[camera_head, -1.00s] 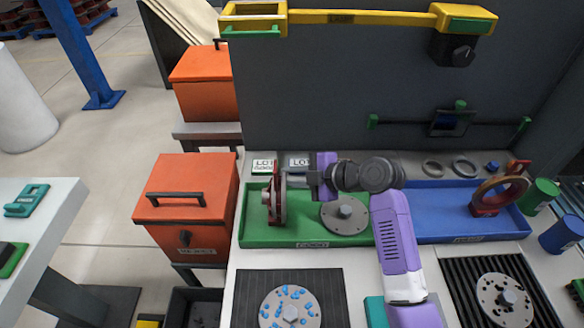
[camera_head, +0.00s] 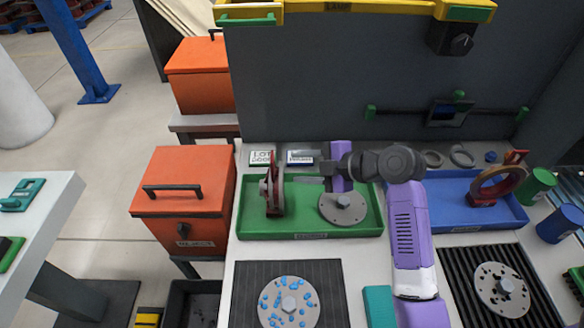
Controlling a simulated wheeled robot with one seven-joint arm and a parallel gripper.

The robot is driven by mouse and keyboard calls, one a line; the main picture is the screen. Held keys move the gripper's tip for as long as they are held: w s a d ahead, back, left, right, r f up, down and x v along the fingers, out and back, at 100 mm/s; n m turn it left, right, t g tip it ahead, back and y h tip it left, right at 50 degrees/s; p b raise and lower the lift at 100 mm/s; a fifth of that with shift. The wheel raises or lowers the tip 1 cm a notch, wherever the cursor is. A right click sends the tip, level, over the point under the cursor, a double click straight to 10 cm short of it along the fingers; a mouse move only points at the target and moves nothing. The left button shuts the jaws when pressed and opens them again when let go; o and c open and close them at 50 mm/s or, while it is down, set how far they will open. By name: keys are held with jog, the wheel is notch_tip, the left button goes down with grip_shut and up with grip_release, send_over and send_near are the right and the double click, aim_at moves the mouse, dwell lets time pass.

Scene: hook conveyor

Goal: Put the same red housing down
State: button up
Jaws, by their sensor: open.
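A red housing (camera_head: 276,195) stands upright on its edge in the left part of the green tray (camera_head: 312,229). A grey disc shows against its left side. A grey flanged disc (camera_head: 342,207) lies flat in the same tray, below my wrist. Another reddish ring-shaped housing (camera_head: 496,186) stands in the blue tray (camera_head: 465,218) at the right.
A dark mat (camera_head: 247,284) in front holds a disc with blue spots (camera_head: 289,301). A black ribbed mat (camera_head: 545,308) holds another disc (camera_head: 501,291). Orange bins (camera_head: 183,194) stand left of the table. A grey panel (camera_head: 330,80) rises behind the trays.

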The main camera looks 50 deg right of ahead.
jog(key=v, duration=0.8)
jog(key=s+a+f+m, duration=0.1)
jog(key=a+f+m, duration=0.1)
jog(key=f, duration=0.1)
jog(key=s+a+f+m+h, duration=0.1)
jog(key=a+f+m, duration=0.1)
jog(key=f, duration=0.1)
jog(key=s+a+f+m+h, duration=0.1)
jog(key=a+f+m, duration=0.1)
jog(key=f, duration=0.1)
jog(key=shift+a+b, duration=0.3)
jog(key=shift+a, duration=0.05)
jog(key=s+a+f+m, duration=0.1)
jog(key=s, duration=0.1)
jog(key=s+a+m+h, duration=0.1)
jog(key=s+a, duration=0.1)
jog(key=s+a+f+m, duration=0.1)
jog(key=s+m, duration=0.1)
jog(key=shift+a+f+h, duration=0.25)
jog(key=shift+f+h, duration=0.05)
jog(key=shift+h, duration=0.1)
jog(key=s+a+r+m+t, duration=0.1)
jog(key=s+a+r, duration=0.3)
jog(key=s, duration=0.2)
jog(key=s+a+r+m+t+y, duration=0.1)
jog(key=s+a+r+m+t, duration=0.1)
jog(key=s+a+r, duration=0.3)
jog(key=v, duration=0.2)
jog(key=shift+s+a, duration=0.2)
jog(key=shift+s, duration=0.2)
